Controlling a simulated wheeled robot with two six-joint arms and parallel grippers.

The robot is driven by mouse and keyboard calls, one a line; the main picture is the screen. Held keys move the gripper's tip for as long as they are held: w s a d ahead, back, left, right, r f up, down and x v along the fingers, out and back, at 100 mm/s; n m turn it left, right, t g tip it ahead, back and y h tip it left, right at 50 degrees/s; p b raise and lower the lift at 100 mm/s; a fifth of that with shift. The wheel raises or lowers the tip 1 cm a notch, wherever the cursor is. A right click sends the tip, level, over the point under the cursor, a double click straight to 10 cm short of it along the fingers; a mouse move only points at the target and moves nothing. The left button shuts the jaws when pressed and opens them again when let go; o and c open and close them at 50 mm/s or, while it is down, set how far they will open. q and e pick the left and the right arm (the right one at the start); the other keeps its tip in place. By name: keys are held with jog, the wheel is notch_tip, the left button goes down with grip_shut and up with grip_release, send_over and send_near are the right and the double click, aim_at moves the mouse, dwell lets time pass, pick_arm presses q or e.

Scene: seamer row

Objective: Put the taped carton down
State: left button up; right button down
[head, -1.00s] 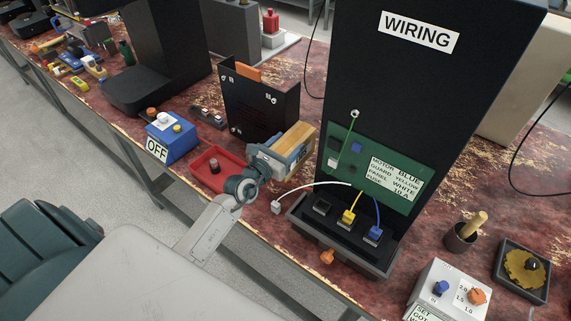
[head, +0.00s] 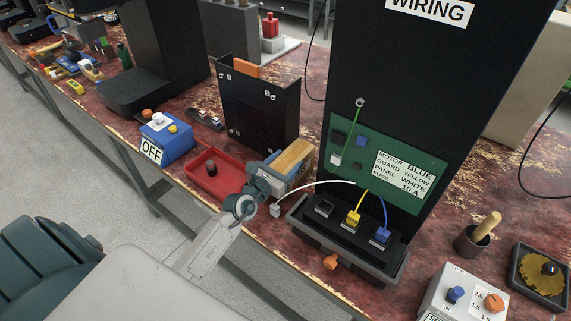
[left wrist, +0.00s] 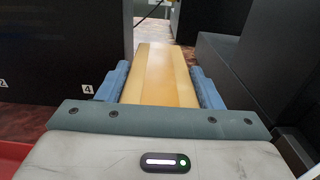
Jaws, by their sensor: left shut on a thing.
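The taped carton (head: 293,157) is a small tan box with a lighter tape strip along its top. My left gripper (head: 283,169) is shut on it, with a blue finger along its near side. In the left wrist view the carton (left wrist: 160,75) lies between the two blue fingers (left wrist: 158,88) and points away from the wrist. The carton is between the black vented panel and the wiring stand, low over the table; I cannot tell whether its underside touches. My right gripper is not in view.
The red tray (head: 214,181) is left of the gripper. The black panel (head: 258,110) stands behind, and the black wiring stand (head: 420,80) rises close on the right. A white lead's plug (head: 275,210) hangs near my wrist. Some bare red tabletop (head: 172,92) shows left of the panel.

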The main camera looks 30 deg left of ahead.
pick_arm(q)
jog(key=o, duration=1.7)
jog(key=shift+c, duration=0.2)
jog(key=shift+o, duration=0.6)
